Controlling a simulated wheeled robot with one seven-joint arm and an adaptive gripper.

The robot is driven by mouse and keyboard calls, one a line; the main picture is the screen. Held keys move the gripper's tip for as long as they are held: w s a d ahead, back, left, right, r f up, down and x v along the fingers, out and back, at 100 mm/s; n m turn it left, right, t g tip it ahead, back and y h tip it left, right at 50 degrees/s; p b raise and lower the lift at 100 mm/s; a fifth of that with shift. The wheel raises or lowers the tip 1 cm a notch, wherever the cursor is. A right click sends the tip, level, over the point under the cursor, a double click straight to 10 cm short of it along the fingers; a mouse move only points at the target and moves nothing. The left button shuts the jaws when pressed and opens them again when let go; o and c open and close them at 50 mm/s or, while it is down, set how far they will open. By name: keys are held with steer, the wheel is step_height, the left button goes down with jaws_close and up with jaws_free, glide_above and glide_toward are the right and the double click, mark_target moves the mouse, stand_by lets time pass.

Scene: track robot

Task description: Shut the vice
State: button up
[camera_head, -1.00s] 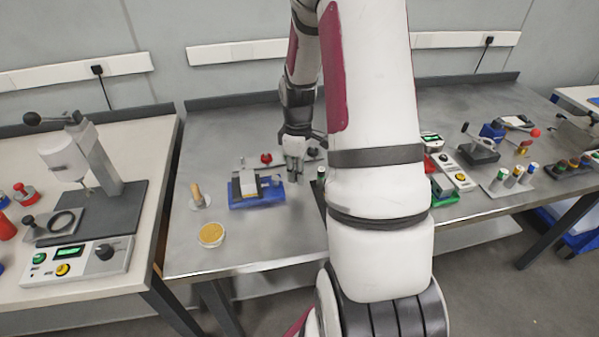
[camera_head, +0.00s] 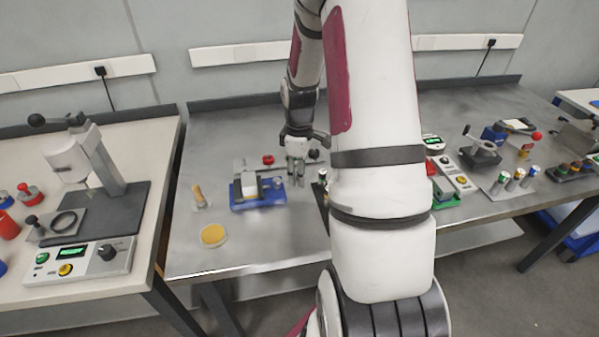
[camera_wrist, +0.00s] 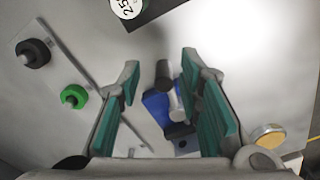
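The vice (camera_head: 258,200) has a blue body and grey jaws with a pale block at them. It stands on the grey bench left of my gripper (camera_head: 296,172) in the head view. In the wrist view my gripper (camera_wrist: 160,78) is open, with its two green-padded fingers wide apart. Blue parts of the vice (camera_wrist: 157,108) and a dark round-ended piece (camera_wrist: 163,72) show between the fingers. No contact can be made out. The vice is partly covered by the fingers in the wrist view, so its jaw gap cannot be told.
In the wrist view a green knob (camera_wrist: 74,96) and a black knob (camera_wrist: 33,53) lie left.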

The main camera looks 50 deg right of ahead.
step_height(320, 180, up, 12)
stand_by(0.6)
stand_by(0.4)
steer(key=s+a+r+m+t+h, duration=0.15)
steer(key=s+a+r, duration=0.25)
steer(key=a+r, duration=0.85)
steer(key=s+a+r+m+t+y, duration=0.1)
steer(key=s+a+r+m+t, duration=0.1)
steer(key=s+a, duration=1.1)
steer(key=shift+a+m+t, duration=0.15)
steer(key=shift+m+t, duration=0.3)
steer(key=shift+m, duration=0.7)
